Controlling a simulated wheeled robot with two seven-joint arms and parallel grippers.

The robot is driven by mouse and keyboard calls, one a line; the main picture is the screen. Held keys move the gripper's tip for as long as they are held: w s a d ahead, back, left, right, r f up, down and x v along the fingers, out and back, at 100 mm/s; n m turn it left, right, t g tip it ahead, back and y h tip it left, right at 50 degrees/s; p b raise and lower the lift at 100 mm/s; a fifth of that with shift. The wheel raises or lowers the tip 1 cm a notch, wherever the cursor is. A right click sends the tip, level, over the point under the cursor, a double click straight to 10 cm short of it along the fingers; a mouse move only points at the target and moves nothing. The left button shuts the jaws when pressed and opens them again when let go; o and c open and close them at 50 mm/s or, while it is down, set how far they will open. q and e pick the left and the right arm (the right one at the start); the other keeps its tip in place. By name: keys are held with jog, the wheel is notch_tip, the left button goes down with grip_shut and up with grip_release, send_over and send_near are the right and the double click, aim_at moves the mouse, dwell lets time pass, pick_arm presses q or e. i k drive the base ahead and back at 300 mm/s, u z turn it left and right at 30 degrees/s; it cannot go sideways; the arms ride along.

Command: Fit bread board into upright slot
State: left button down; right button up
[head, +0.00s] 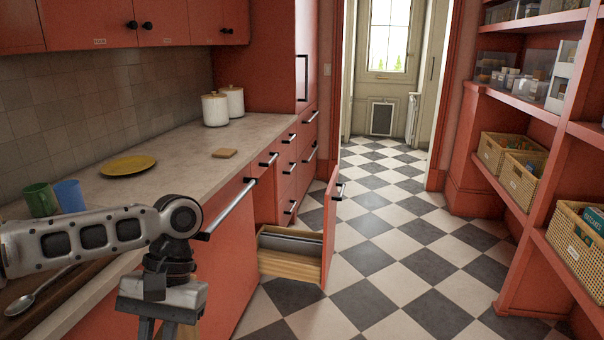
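My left gripper (160,328) points down in front of the counter's edge at the lower left. Its fingertips are cut off by the bottom of the view, so its opening is hidden. A small strip of tan, wood-coloured material (191,330) shows beside and below it; I cannot tell whether this is the bread board or whether it is held. A pull-out cabinet (290,268) stands open beyond the gripper, with a pale wooden lower side and grey upright panels inside. Its upright slot cannot be made out clearly. My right gripper is out of view.
The counter (180,185) holds a yellow plate (128,165), green mug (40,199), blue cup (69,195), small wooden square (224,153) and white canisters (215,110). A spoon (37,293) lies on a dark wooden surface. The checkered floor (400,270) is clear; shelves (515,200) stand right.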

aim_at(293, 254)
jog(key=z, duration=0.6)
jog(key=i, duration=1.5)
jog(key=z, duration=0.3)
jog(key=i, duration=1.85)
jog(key=u, duration=0.6)
jog(key=i, duration=0.9)
jog(key=u, duration=0.3)
